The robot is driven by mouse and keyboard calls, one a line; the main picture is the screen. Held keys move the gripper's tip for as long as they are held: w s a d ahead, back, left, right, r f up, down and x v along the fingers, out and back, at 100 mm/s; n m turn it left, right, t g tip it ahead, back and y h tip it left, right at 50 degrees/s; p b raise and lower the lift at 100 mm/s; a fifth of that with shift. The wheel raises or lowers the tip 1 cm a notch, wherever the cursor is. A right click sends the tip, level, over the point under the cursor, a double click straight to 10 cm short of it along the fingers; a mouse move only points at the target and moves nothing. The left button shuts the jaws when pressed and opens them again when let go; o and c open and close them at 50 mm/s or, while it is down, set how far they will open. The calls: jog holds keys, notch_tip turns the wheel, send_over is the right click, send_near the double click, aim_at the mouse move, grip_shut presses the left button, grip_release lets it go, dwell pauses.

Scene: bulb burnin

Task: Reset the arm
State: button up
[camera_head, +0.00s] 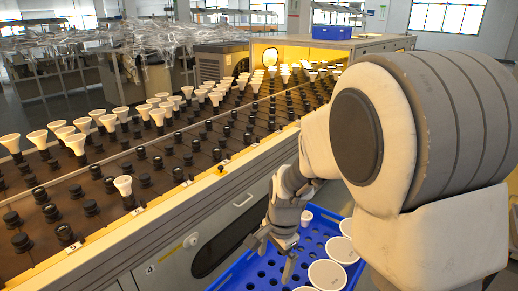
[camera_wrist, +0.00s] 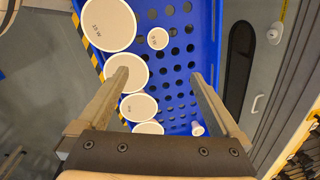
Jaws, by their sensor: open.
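My gripper (camera_head: 272,243) hangs over the blue perforated crate (camera_head: 237,271) in front of the burn-in bench. In the wrist view its two fingers are spread wide with nothing between them, above the crate (camera_wrist: 211,40). Several white bulbs sit in the crate, with round faces up. A large one (camera_wrist: 108,24) marked 35 W and a small one (camera_wrist: 158,38) show in the wrist view. In the head view, a large bulb (camera_head: 327,275) lies right of the gripper and a small bulb (camera_head: 306,217) stands close behind it.
The long bench (camera_head: 208,205) with rows of black sockets runs along the left. Several white bulbs stand in it, one alone near the front (camera_head: 123,186). A blue bin (camera_head: 331,32) rests on the cabinet behind. Grey floor is clear beside the crate (camera_wrist: 40,70).

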jog(key=s+d+r+n+t+h, duration=0.1)
jog(key=s+d+r+n+t, duration=0.1)
jog(key=s+d+r+n, duration=0.5)
jog(key=s+d+r+n+t, duration=0.3)
jog(key=s+d+r+n, duration=0.1)
jog(key=s+r, duration=0.7)
notch_tip(320, 180, up, 18)
jog(key=p, duration=1.8)
jog(key=shift+w+a+r, duration=0.2)
jog(key=shift+w+a, duration=0.1)
jog(key=shift+w, duration=0.15)
jog(key=shift+d, duration=0.1)
